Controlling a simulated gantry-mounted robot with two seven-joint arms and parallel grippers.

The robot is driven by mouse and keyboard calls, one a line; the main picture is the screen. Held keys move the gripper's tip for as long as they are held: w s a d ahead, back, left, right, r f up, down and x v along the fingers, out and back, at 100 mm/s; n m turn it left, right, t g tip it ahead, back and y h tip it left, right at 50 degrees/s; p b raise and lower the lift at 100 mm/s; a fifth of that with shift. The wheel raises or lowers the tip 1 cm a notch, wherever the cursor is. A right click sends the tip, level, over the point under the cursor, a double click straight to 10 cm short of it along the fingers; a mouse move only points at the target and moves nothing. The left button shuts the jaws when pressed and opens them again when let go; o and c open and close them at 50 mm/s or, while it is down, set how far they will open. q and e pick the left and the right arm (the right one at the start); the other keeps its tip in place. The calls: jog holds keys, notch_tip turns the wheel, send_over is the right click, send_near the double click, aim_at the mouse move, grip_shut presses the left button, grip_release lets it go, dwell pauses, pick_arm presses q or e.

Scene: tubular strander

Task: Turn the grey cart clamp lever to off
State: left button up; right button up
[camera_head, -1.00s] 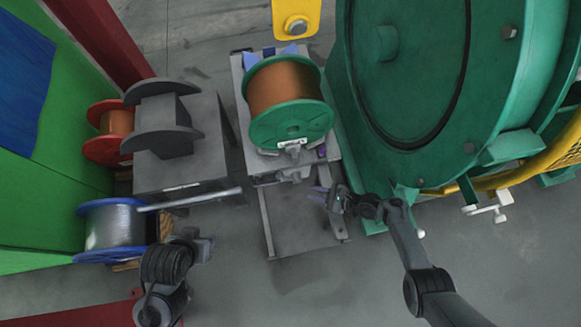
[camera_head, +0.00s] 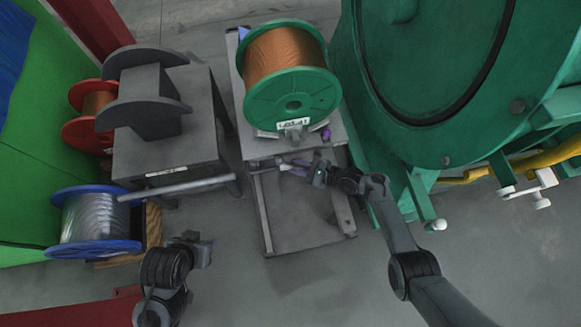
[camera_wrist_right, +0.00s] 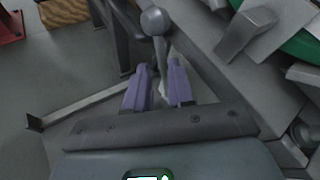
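The grey cart (camera_head: 343,153) carries a spool of copper wire with green flanges (camera_head: 290,90). In the right wrist view, a grey lever with a ball knob (camera_wrist_right: 155,20) shows at the top middle, and its shaft runs down between my purple fingertips. My right gripper (camera_head: 290,166) is at the cart's front edge, below the spool. In the right wrist view its fingers (camera_wrist_right: 158,80) are apart, with a gap visible around the shaft. My left gripper (camera_head: 203,250) is low on the left, away from the cart; its fingers are not clear.
A large green machine (camera_head: 440,120) stands close to the right of the cart. A grey stand (camera_head: 175,150) with an empty grey spool is on the left, with a grey bar (camera_head: 180,187) reaching out. A blue-flanged wire spool (camera_head: 95,222) lies below it.

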aim_at(288, 164)
jog(key=b+x, duration=0.1)
jog(key=x, duration=0.2)
jog(key=shift+w+b, duration=0.15)
jog(key=shift+b, duration=0.15)
grip_shut()
